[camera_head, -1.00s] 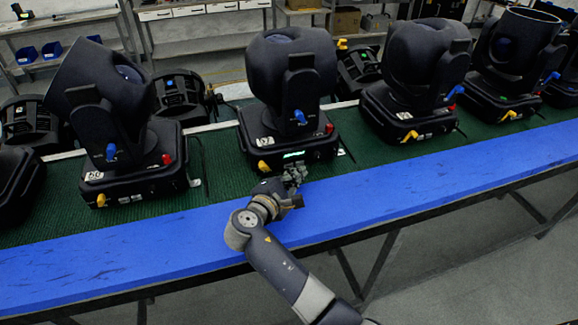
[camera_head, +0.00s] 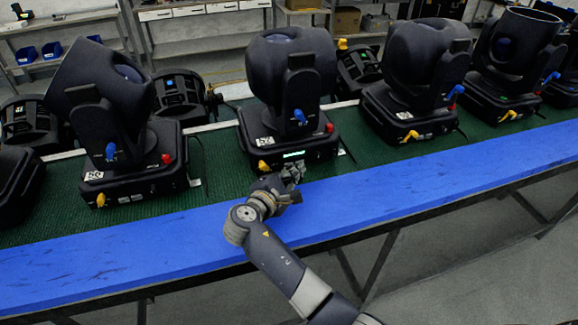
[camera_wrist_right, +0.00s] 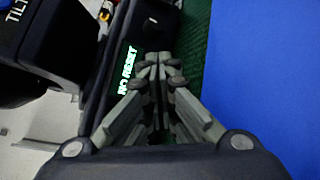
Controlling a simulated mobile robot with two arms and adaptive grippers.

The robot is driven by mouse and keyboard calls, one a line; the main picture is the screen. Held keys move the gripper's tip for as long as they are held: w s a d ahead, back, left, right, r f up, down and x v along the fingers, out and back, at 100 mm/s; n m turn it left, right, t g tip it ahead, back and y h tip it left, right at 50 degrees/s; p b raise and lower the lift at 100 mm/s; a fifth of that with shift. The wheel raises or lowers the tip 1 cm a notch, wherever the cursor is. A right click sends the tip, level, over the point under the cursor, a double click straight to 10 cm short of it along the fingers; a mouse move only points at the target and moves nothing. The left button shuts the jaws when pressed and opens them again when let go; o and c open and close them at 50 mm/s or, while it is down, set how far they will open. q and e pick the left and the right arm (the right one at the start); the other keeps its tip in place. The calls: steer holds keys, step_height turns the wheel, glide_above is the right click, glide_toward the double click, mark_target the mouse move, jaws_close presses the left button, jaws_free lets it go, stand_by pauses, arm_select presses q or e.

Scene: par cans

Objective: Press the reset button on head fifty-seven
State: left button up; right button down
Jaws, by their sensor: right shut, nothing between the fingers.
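The black moving head (camera_head: 291,70) in the middle stands upright on its base, with a small white number tag (camera_head: 265,142) that is too small to read surely. Its lit display (camera_head: 294,155) is on the base front; in the right wrist view the display (camera_wrist_right: 127,70) shows bright text that seems to read "NO RESET". My right gripper (camera_head: 293,174) is shut and empty, just in front of that base below the display. In the wrist view its fingertips (camera_wrist_right: 152,62) are close beside the display. I cannot tell whether they touch a button. My left gripper is not in view.
Another tagged head (camera_head: 105,100) stands to the left, and more heads (camera_head: 425,65) stand to the right. They sit on a green mat (camera_head: 225,165) behind a blue bench edge (camera_head: 400,190). Yellow and red connectors stick out of the bases.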

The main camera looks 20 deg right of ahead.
steer(key=shift+w, duration=0.15)
stand_by(0.4)
steer(key=shift+s+p, duration=0.45)
steer(key=shift+p, duration=0.05)
steer(key=shift+s, duration=0.4)
